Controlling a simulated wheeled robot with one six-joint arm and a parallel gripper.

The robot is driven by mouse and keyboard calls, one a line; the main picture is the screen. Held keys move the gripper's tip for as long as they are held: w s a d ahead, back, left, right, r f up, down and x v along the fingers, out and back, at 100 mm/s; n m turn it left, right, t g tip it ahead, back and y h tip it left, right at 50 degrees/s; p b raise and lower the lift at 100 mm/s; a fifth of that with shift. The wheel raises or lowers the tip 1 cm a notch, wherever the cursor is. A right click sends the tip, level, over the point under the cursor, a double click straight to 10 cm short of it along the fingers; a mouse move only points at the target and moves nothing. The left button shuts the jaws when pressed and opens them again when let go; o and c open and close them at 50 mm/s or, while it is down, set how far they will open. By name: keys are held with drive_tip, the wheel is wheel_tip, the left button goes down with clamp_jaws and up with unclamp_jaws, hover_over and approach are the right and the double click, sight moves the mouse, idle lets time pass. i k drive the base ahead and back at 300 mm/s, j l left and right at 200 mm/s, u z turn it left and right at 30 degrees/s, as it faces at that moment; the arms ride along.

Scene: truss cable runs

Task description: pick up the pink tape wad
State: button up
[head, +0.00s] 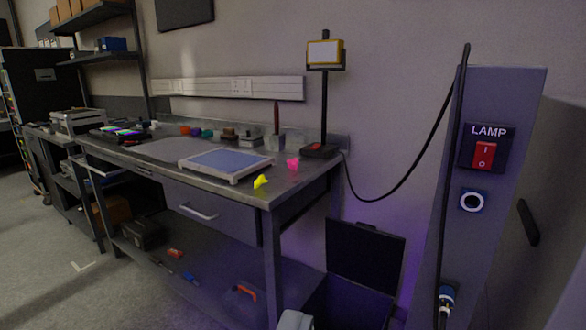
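The pink tape wad (293,164) is a small crumpled bright pink lump. It lies on the grey workbench top (250,190) near its right end, right of a blue-topped tray and left of the lamp stand's base. Nothing covers it. A piece of my gripper may be the grey shape (296,320) at the bottom edge, but its fingers are not visible and I cannot be sure what it is.
A yellow wad (261,182) lies near the bench's front edge, beside the blue-topped tray (225,165). A work lamp (325,54) stands at the bench's right end. Its black cable (408,168) sags to a grey panel (500,100) with a red switch (484,155). An open black case (365,255) stands below.

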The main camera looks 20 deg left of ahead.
sight(292, 164)
drive_tip(key=i+j, duration=0.9)
drive_tip(key=j, duration=0.25)
drive_tip(key=i+j, duration=0.95)
drive_tip(key=j, duration=0.15)
drive_tip(key=z, duration=0.05)
